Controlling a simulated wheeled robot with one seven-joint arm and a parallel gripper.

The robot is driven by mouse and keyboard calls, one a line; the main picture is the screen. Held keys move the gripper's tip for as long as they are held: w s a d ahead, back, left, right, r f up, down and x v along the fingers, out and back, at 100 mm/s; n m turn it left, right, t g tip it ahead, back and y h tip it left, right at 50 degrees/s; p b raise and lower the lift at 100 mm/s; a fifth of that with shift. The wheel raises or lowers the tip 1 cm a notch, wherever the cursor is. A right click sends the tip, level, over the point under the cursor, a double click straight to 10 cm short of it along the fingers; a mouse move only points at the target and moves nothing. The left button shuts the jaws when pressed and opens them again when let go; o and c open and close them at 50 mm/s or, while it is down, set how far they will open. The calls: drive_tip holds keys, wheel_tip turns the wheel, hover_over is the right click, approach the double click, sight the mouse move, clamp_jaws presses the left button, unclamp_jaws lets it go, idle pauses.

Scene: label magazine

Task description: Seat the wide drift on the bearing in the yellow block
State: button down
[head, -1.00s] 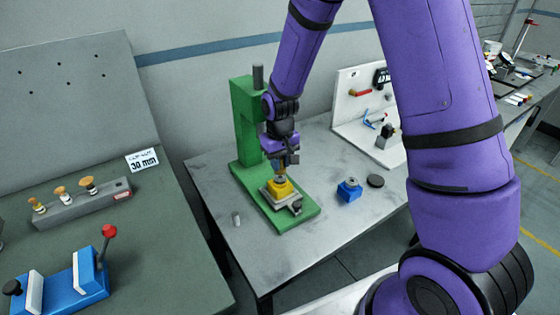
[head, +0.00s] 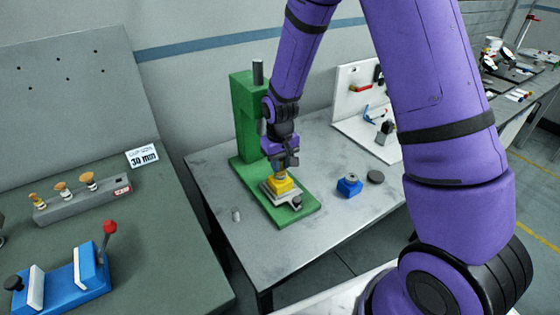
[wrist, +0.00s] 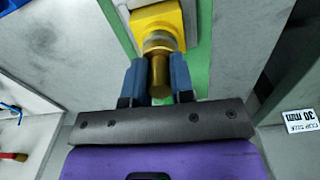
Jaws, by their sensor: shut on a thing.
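My gripper (head: 284,162) is shut on a brass-coloured drift (wrist: 160,72), which stands between the two blue-grey fingers in the wrist view. The drift's far end is wider and lines up over the yellow block (wrist: 172,14). I cannot tell whether it touches the bearing, which is mostly hidden beneath it. In the head view the yellow block (head: 281,187) sits on the base of the green press (head: 246,125), directly below my gripper. The drift shows there as a small brass patch just above the block.
A blue block (head: 349,187) and a dark disc (head: 375,177) stand right of the press. A small grey cylinder (head: 236,214) stands left. A rack (head: 82,203) with several orange-topped pieces, a blue fixture (head: 60,287) and a "30 mm" sign (head: 143,156) are on the left bench.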

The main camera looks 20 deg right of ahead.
drive_tip(key=shift+f, duration=0.1)
drive_tip(key=c, duration=0.9)
unclamp_jaws()
wheel_tip(320, 180, up, 10)
drive_tip(key=shift+f, duration=0.1)
drive_tip(key=shift+r, duration=0.5)
drive_tip(key=s+d+r+t, duration=0.35)
drive_tip(key=s+r, duration=0.75)
drive_tip(key=r, duration=0.5)
drive_tip(key=s+d+r+t, duration=0.1)
drive_tip(key=s+r, duration=0.2)
drive_tip(key=s, duration=0.5)
drive_tip(key=s+d+r+m, duration=0.1)
drive_tip(key=s+d+r, duration=0.1)
drive_tip(key=s, duration=0.6)
drive_tip(key=shift+d+r+m+t, duration=0.2)
drive_tip(key=shift+r+m+t, duration=0.15)
drive_tip(key=shift+r, duration=0.35)
